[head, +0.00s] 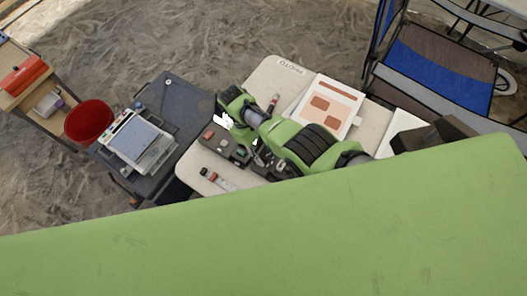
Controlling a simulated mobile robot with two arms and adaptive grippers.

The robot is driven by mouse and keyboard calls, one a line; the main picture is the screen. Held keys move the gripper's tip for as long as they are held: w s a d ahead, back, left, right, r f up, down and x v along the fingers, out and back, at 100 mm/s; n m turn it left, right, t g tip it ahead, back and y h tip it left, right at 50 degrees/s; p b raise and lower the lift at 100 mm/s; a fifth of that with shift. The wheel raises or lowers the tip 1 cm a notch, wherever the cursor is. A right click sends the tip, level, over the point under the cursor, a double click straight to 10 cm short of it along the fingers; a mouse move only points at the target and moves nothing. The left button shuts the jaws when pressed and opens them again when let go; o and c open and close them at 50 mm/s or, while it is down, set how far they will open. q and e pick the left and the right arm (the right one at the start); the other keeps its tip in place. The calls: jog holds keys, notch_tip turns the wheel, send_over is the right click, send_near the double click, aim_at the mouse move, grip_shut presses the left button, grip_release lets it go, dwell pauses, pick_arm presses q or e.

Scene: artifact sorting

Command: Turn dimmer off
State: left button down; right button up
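A dark box with an orange-red part on top (214,140), which may be the dimmer, sits on the left part of the white table (192,178). It is small in view, and I cannot make out a knob or its setting. My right arm comes in from the right above the table. My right gripper (261,157) is just right of the dark box, partly hidden by my own arm. I cannot tell whether it touches the box or how its fingers stand. My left gripper is not in view.
A dark case with a pale scale-like device (138,140) and a red bucket (89,121) stand left of the table. Printed sheets (326,106) lie on the table's right part, and a red-tipped marker-like item (273,102) near its back. A blue folding chair (438,75) stands at upper right.

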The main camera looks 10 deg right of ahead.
jog(key=v, duration=1.2)
dwell(0.5)
